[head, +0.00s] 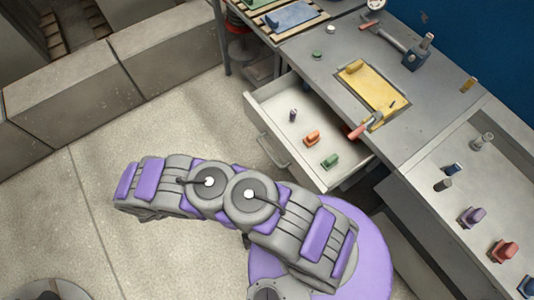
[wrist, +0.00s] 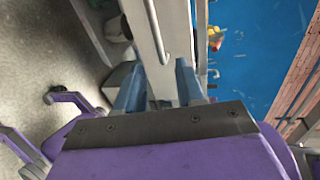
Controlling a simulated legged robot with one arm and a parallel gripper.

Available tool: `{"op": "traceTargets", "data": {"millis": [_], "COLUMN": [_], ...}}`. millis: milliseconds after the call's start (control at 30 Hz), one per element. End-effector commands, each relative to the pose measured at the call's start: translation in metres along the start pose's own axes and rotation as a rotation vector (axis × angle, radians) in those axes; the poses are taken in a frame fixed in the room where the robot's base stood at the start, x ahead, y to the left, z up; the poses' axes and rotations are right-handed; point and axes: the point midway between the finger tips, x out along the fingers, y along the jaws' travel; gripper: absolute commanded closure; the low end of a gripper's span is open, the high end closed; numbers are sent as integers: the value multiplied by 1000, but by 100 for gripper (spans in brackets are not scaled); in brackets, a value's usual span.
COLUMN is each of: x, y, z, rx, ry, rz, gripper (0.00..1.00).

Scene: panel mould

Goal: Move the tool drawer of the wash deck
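The tool drawer (head: 318,113) stands pulled out from under the grey wash deck (head: 437,105) in the head view. Its pale inside is visible, with a small dark item (head: 293,115), an orange item (head: 312,138) and a green item (head: 330,161) in it. A bar handle (head: 270,150) is on its front. In the wrist view, a pale panel with a bar handle (wrist: 155,30), which looks like the drawer front, lies beyond my gripper (wrist: 160,85). Its two blue fingers are apart. I cannot tell whether they touch anything. The fingers cannot be made out in the head view.
A yellow tray (head: 378,90) and a clamp-like tool (head: 415,52) lie on the deck. A sink-like bench (head: 455,195) with several coloured items is at right. A low concrete wall (head: 60,95) runs along the left. The floor (head: 170,125) left of the drawer is clear.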

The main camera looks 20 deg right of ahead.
Motion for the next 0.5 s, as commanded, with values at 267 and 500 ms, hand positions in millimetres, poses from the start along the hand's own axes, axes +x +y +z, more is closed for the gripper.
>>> {"op": "traceTargets", "data": {"millis": [267,500], "x": [8,50], "y": [12,12], "z": [-3,-2], "rx": [-47,-47], "ry": [-23,-21], "rz": [-8,-10], "gripper": [62,62]}}
